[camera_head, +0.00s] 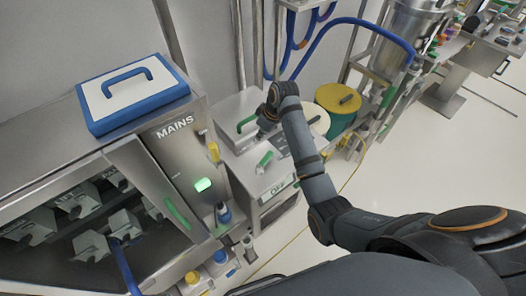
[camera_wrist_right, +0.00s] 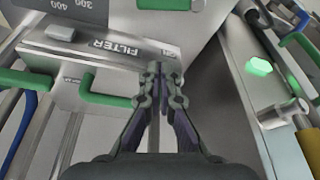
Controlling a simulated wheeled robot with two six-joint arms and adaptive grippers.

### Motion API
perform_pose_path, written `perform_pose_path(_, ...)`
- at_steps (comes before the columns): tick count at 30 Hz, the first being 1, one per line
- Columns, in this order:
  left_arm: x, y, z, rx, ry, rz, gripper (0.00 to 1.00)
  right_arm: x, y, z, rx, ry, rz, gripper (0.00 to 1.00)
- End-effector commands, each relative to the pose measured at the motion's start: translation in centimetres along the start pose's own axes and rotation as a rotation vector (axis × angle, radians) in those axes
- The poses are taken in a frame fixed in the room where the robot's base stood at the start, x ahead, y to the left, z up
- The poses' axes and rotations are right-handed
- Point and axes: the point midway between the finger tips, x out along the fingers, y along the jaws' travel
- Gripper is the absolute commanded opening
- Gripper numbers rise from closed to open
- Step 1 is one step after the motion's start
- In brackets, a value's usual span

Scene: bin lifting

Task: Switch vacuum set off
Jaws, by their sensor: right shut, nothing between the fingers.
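The vacuum set is likely the steel unit (camera_head: 238,108) with green handles in the middle of the head view; its name cannot be read. A green handle (camera_head: 264,160) sits on its top, and an "OFF" label (camera_head: 278,188) shows on its front. My right gripper (camera_head: 266,122) is over this unit, partly hidden by its own wrist. In the wrist view my right gripper (camera_wrist_right: 158,72) is shut and empty, its fingertips just below a "FILTER" label (camera_wrist_right: 113,45). A green handle (camera_wrist_right: 100,90) lies left of the fingers, apart from them. My left gripper is not in view.
A steel "MAINS" cabinet (camera_head: 170,150) with a lit green button (camera_head: 203,185) stands left; the button also shows in the wrist view (camera_wrist_right: 258,67). A blue-and-white case (camera_head: 128,92) lies on top. A yellow-lidded green drum (camera_head: 340,98) stands behind right. The floor at right is clear.

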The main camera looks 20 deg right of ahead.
Motion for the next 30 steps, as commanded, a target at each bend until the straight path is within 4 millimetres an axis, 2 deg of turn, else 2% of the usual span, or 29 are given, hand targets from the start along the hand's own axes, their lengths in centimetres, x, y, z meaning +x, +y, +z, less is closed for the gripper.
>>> perform_pose_path(4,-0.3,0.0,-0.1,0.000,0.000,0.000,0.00,0.7,-0.1,0.0,0.001,-0.002,-0.002,0.00)
perform_pose_path(7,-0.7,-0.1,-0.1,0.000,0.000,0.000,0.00,2.1,-0.1,0.1,0.002,-0.003,-0.003,0.00)
perform_pose_path(18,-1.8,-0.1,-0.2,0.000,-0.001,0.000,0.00,10.0,-0.1,0.1,0.002,-0.003,-0.001,0.00)
perform_pose_path(22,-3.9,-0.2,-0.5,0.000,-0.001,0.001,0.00,8.8,0.0,2.1,0.003,-0.003,0.003,0.00)
perform_pose_path(30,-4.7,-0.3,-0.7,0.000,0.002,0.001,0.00,8.6,0.0,3.9,0.003,-0.001,0.002,0.00)
